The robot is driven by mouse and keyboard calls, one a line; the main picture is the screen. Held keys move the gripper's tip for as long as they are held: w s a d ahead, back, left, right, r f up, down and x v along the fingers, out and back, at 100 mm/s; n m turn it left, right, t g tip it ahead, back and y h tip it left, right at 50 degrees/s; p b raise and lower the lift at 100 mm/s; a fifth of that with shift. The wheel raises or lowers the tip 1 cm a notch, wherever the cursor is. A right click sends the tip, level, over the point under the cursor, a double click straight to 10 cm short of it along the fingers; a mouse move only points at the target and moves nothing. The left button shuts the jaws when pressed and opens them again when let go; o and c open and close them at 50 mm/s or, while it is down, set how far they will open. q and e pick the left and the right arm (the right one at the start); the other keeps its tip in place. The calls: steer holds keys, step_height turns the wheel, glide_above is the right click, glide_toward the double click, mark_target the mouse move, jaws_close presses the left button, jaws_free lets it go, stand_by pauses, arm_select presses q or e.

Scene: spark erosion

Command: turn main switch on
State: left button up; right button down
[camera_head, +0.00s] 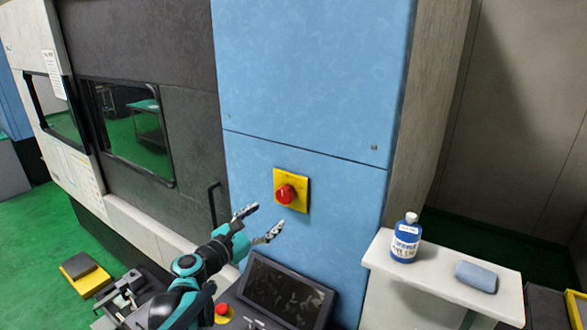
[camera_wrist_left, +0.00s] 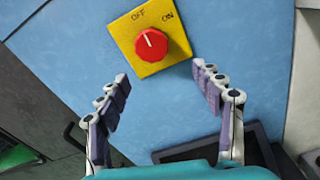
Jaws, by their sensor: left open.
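The main switch is a red round knob (camera_head: 286,194) on a yellow square plate (camera_head: 303,180) on the machine's blue panel. In the left wrist view the red knob (camera_wrist_left: 151,44) has a white mark pointing up and slightly left, toward the word OFF on the yellow plate (camera_wrist_left: 124,38); ON is at the upper right. My left gripper (camera_head: 263,222) is open and empty, below and left of the knob in the head view. Its spread fingers (camera_wrist_left: 160,82) point toward the plate in the wrist view, apart from the knob. My right gripper is not seen.
A dark screen (camera_head: 288,290) sits below the switch, with a red button (camera_head: 222,309) beside it. A black door handle (camera_head: 213,204) is left of the blue panel. A white shelf (camera_head: 440,281) at right holds a blue bottle (camera_head: 405,240) and a folded blue cloth (camera_head: 476,277).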

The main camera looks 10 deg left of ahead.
mark_target(282, 197)
arm_select(q)
steer(key=shift+n, duration=0.5)
steer(key=x, duration=0.2)
steer(key=r+p+x, duration=0.1)
steer(key=x, duration=0.2)
steer(key=r+p+x, duration=0.1)
steer(key=x, duration=0.2)
steer(key=shift+w+a, duration=0.3)
steer(key=shift+w, duration=0.05)
steer(key=shift+s+d+t, duration=0.1)
steer(key=shift+t, duration=0.2)
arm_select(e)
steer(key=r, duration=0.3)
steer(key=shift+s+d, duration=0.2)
arm_select(q)
steer(key=c, duration=1.2)
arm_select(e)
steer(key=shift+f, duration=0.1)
